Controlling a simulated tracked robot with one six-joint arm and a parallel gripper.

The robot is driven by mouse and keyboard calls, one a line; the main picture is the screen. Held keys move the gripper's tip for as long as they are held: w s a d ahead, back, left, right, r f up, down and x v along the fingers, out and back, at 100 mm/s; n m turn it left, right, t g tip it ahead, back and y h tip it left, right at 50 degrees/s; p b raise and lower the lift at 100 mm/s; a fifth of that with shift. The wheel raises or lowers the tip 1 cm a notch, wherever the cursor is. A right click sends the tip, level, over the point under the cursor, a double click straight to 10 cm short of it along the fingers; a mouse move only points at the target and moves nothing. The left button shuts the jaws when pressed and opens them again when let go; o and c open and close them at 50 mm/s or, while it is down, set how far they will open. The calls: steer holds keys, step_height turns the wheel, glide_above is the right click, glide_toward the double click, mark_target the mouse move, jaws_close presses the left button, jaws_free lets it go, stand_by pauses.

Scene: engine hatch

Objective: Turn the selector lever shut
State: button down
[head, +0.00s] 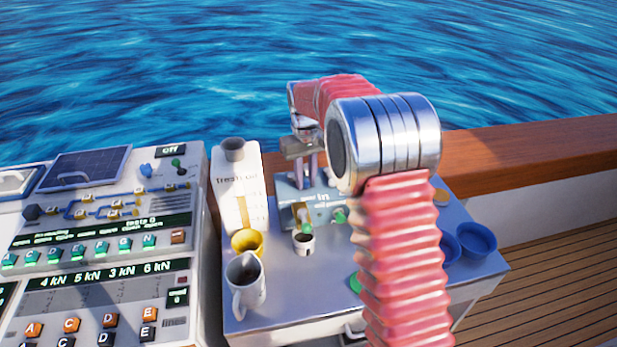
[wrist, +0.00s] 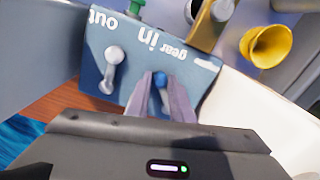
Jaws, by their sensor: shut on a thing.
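A blue-grey box marked "in" (head: 292,190) stands at the back of the bench, beneath my gripper (head: 307,172). In the wrist view the box's face (wrist: 95,50) shows upside down, with the words "out", "in" and "gear". My gripper (wrist: 160,82) is shut on a small blue knob (wrist: 160,80) on this face, below the word "in". No label visible says which is the selector.
A yellow funnel (head: 247,241), a grey-white jug (head: 244,281) and a small cup (head: 304,243) stand in front of the box. A tall white "fresh oil" container (head: 230,185) is left of it. Blue bowls (head: 477,239) sit at right. A control panel (head: 100,250) fills the left.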

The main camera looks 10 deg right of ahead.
mark_target(295, 191)
steer(key=m, duration=0.1)
steer(key=a+m, duration=0.1)
steer(key=m, duration=0.1)
steer(key=shift+s+a, duration=0.25)
steer(key=shift+s, duration=0.15)
steer(key=shift+s+a+m, duration=0.1)
steer(key=shift+a+m, duration=0.4)
steer(key=shift+m, duration=0.55)
steer(key=shift+a+m, duration=0.45)
steer(key=shift+m, duration=0.6)
steer(key=c, duration=1.6)
jaws_free()
steer(key=shift+o, duration=0.2)
step_height(295, 191, up, 14)
steer(key=shift+f, duration=0.15)
